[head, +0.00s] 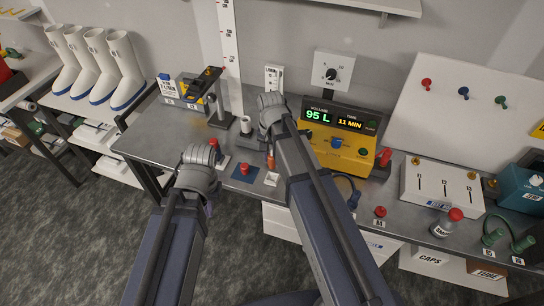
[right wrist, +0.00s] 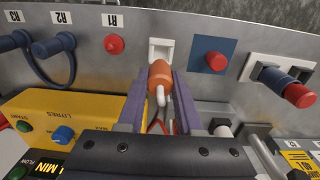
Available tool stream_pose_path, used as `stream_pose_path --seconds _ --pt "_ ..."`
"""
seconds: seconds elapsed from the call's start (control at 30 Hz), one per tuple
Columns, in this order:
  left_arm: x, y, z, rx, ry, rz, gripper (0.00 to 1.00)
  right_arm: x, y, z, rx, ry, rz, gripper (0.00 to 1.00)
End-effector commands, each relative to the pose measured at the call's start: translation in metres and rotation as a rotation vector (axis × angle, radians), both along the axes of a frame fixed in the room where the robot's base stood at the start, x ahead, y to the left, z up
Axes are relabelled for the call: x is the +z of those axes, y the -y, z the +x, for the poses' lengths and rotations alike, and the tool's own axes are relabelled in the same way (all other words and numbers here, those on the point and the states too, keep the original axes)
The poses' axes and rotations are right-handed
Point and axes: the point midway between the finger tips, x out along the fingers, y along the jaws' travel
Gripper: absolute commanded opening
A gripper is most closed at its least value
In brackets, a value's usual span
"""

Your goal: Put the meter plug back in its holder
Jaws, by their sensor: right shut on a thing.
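The orange meter plug (right wrist: 158,78) sits between the two fingers of my right gripper (right wrist: 161,86), which is shut on it. A pale bent piece shows at the plug's near end. A white square plate with a grey middle (right wrist: 161,48), which looks like the holder, lies just beyond the plug. The plug overlaps its near edge in the picture; I cannot tell whether they touch. In the head view the plug (head: 270,160) shows below my right wrist, above the plate (head: 271,179). My left gripper (head: 200,158) is over the bench's left part; its fingers are hidden.
The yellow meter (head: 340,150) stands right of my right arm. A blue plate with a red knob (right wrist: 215,61) and a blue-and-red piece on a white plate (right wrist: 296,93) lie beside the plug. Red knob R1 (right wrist: 114,44) and a blue cable loop (right wrist: 38,62) are near the bench edge.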

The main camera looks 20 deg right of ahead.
Motion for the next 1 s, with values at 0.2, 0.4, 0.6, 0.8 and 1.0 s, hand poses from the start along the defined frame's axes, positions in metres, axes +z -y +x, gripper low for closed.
stream_pose_path --seconds 0.2,0.4,0.6,0.8,1.0 --pt "-0.024 0.0 0.0 -0.001 0.0 0.0 0.0 -0.024 0.0 0.0 0.0 0.0 0.0 0.0" --pt "-0.042 0.0 0.0 0.0 0.0 0.0 0.0 -0.042 0.0 0.0 0.0 0.0 0.0 0.0" --pt "-0.048 0.0 0.0 0.0 0.0 0.0 0.0 -0.048 0.0 0.0 0.0 0.0 0.0 0.0" --pt "-0.048 0.0 0.0 0.0 0.0 0.0 0.0 -0.048 0.0 0.0 0.0 0.0 0.0 0.0" --pt "-0.048 0.0 0.0 0.0 0.0 0.0 0.0 -0.048 0.0 0.0 0.0 0.0 0.0 0.0"
